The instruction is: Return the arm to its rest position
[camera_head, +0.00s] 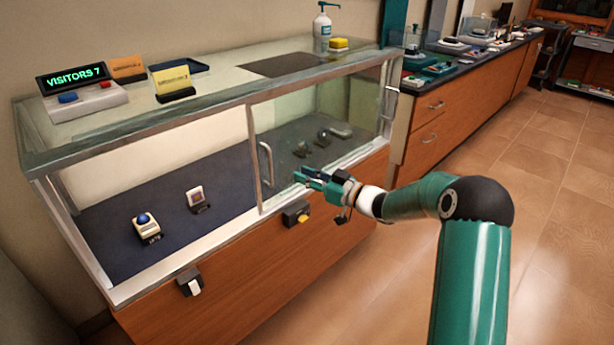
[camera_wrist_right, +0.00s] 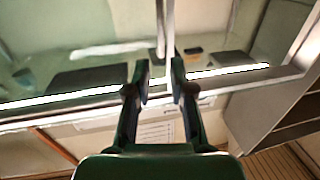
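My right arm reaches in from the lower right in the head view. Its gripper (camera_head: 312,178) is in front of the display case's glass front, near the vertical door handle (camera_head: 266,163) and to the right of it. In the right wrist view the two fingers of the right gripper (camera_wrist_right: 160,82) stand apart with a gap between them. Nothing is held in the gap. A bright bar of the case front runs behind the fingers. My left gripper is not in view.
The glass case (camera_head: 200,118) holds small exhibits, including one with a blue ball (camera_head: 146,228). On top stand a visitor counter (camera_head: 85,92), cards and a pump bottle (camera_head: 322,27). Black fittings (camera_head: 189,282) sit on the wooden front. Tiled floor (camera_head: 560,200) is clear at right.

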